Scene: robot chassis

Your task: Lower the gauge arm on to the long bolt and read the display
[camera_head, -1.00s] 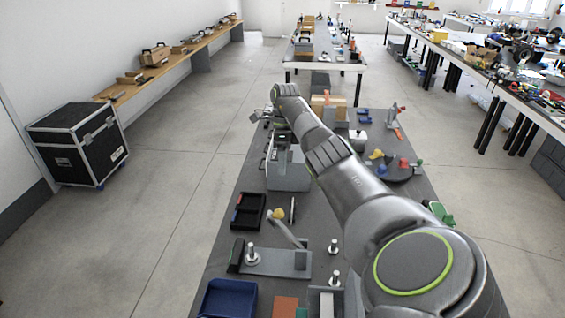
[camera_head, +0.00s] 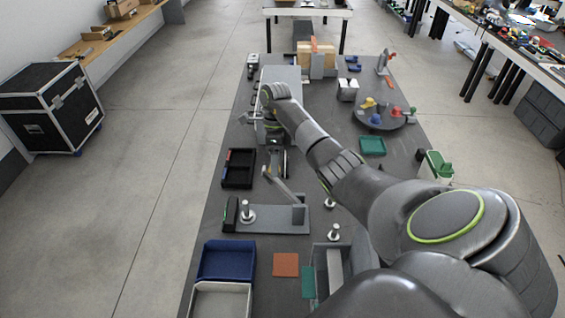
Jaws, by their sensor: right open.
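The gauge stands on a grey baseplate (camera_head: 275,222) at the near middle of the dark table. Its gauge arm (camera_head: 281,184) is raised and slants up to the left from a post at the plate's right end. A silvery bolt (camera_head: 248,213) stands upright at the plate's left, beside a dark upright block (camera_head: 231,213) that may be the display; no reading is legible. Two more upright bolts (camera_head: 330,202) and (camera_head: 334,232) stand to the right. My left gripper is out of view.
A black divided tray (camera_head: 238,169) lies behind the gauge. A blue bin (camera_head: 226,262), an orange square (camera_head: 286,265) and a grey box (camera_head: 320,255) are in front. A round turntable (camera_head: 385,124) with coloured pieces and a green tray (camera_head: 372,146) lie farther right.

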